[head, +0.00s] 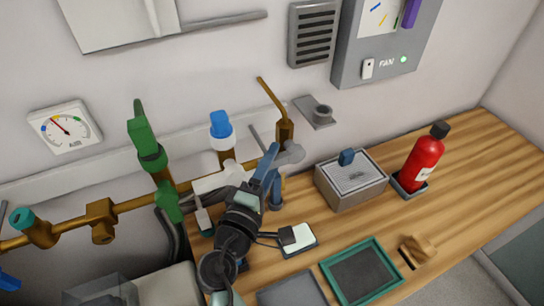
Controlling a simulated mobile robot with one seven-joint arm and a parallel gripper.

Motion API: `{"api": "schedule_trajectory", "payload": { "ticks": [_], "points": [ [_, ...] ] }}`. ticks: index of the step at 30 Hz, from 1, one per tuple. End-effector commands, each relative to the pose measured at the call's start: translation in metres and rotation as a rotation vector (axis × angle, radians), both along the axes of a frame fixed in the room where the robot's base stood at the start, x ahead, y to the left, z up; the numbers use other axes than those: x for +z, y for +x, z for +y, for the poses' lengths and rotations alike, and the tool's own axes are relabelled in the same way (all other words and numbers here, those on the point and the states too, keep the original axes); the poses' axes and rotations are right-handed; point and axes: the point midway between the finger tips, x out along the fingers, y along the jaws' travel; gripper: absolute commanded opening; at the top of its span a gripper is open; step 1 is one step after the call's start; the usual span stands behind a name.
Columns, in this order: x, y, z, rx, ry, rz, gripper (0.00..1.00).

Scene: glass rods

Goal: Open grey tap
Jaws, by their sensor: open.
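The grey tap (292,153) has a rounded light-grey handle in front of the brass pipework on the back wall. My gripper (276,166) has blue-grey fingers, reaches up from the bottom of the head view and is open. One finger tip is just left of the grey handle and the other is below it. I cannot tell whether either finger touches the handle. My wrist and fingers hide part of the tap's body and the pipe behind.
A green tap (147,140), a blue-capped tap (221,125) and a teal knob (22,217) sit along the brass pipe (60,222). A grey box (350,190) and a red extinguisher (424,160) stand to the right. A green-rimmed tray (380,240) lies in front. Bench at far right is clear.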

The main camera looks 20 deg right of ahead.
Motion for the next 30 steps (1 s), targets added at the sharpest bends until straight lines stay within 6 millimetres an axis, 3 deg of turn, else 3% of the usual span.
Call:
{"api": "schedule_trajectory", "payload": {
  "ticks": [11,21,30],
  "points": [
    [-0.0003,0.0049,-0.0047,0.000,0.001,-0.001,0.61],
    [-0.0003,0.0048,-0.0044,0.000,0.001,0.001,0.02],
    [-0.0004,0.0047,-0.0043,0.000,0.001,0.001,0.00]
  ]
}}
